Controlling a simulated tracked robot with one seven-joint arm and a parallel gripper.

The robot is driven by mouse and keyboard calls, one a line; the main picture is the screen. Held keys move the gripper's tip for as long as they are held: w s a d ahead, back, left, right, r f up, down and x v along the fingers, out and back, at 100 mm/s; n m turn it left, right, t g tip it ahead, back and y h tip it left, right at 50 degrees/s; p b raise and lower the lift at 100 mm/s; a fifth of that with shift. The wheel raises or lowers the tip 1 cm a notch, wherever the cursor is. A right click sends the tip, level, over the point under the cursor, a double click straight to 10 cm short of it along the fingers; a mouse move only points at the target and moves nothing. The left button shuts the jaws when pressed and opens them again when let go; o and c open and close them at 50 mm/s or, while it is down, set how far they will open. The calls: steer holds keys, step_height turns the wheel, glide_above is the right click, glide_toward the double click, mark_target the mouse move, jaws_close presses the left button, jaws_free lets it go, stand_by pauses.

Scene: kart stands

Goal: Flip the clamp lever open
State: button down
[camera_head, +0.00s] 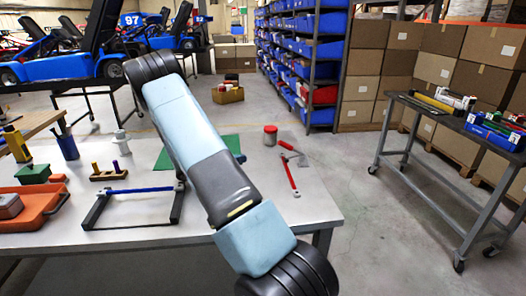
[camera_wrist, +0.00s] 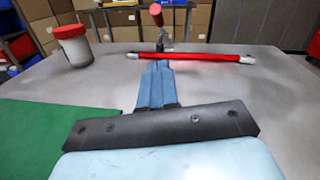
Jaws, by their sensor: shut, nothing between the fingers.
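The clamp (camera_wrist: 160,44) stands on the grey table beyond my fingertips in the wrist view. Its long red lever (camera_wrist: 200,56) lies low and roughly level across the picture, and a red-tipped upright part (camera_wrist: 156,14) rises behind it. In the head view the red lever (camera_head: 291,178) points toward the table's near right edge from the clamp (camera_head: 290,152). My gripper (camera_wrist: 158,68) has its blue fingers together, empty, pointing at the lever near its left end. Contact with the lever cannot be told. In the head view my arm hides most of the gripper.
A red-lidded jar (camera_wrist: 74,46) stands left of the clamp in the wrist view. A green mat (camera_wrist: 35,135) lies on the near left. In the head view a black frame with a blue bar (camera_head: 140,190) and an orange tray (camera_head: 35,218) occupy the table's left side.

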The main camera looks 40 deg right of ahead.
steer(key=x, duration=0.9)
steer(key=shift+d, duration=0.1)
steer(key=shift+s+d+r, duration=0.25)
steer(key=shift+d+r, duration=0.25)
steer(key=shift+d, duration=0.1)
steer(key=shift+s+d+r, duration=0.2)
steer(key=shift+d+r, duration=0.35)
steer(key=shift+d, duration=0.05)
steer(key=shift+s+d+r, duration=0.1)
steer(key=shift+d+r, duration=0.3)
steer(key=shift+r, duration=0.05)
